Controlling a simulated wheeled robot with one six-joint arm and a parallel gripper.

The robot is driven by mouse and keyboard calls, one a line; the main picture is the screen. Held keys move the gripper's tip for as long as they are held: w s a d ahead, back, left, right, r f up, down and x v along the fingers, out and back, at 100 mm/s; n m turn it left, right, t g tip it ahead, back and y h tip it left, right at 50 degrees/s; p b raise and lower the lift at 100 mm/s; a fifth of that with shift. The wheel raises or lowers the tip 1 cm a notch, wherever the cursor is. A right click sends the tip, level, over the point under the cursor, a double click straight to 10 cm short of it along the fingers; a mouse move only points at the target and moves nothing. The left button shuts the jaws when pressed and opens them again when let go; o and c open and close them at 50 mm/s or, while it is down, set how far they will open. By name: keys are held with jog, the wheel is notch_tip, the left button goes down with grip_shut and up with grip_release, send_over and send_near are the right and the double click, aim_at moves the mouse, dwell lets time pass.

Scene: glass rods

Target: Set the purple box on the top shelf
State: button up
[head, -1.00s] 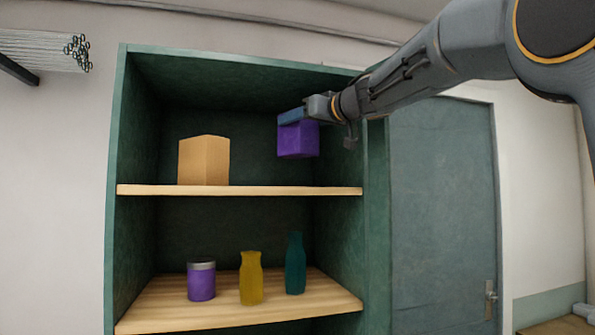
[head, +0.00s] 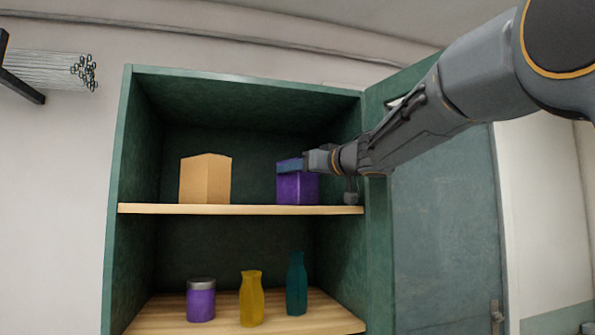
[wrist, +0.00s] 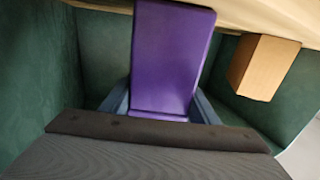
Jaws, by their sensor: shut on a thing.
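The purple box (head: 298,189) is at the right part of the top shelf (head: 240,209) in the green cabinet. Its lower edge is at the level of the shelf board in the head view. I cannot tell for sure whether it bears on the board. My gripper (head: 291,166) is shut on the box near its top, reaching in from the right. In the wrist view the purple box (wrist: 172,55) sits between the two fingers of my gripper (wrist: 160,106), and the pale shelf board (wrist: 265,12) is close to its far end.
A tan box (head: 205,180) stands on the left of the top shelf, with clear space between. The lower shelf holds a purple jar (head: 201,301), a yellow bottle (head: 251,299) and a teal bottle (head: 296,284). The open cabinet door (head: 440,220) is at the right.

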jog(key=o, duration=1.3)
jog(key=shift+o, duration=0.2)
jog(key=shift+r, duration=0.1)
jog(key=b+v, duration=0.3)
jog(key=v, duration=0.9)
jog(key=shift+s+a, duration=0.1)
jog(key=shift+a, duration=0.05)
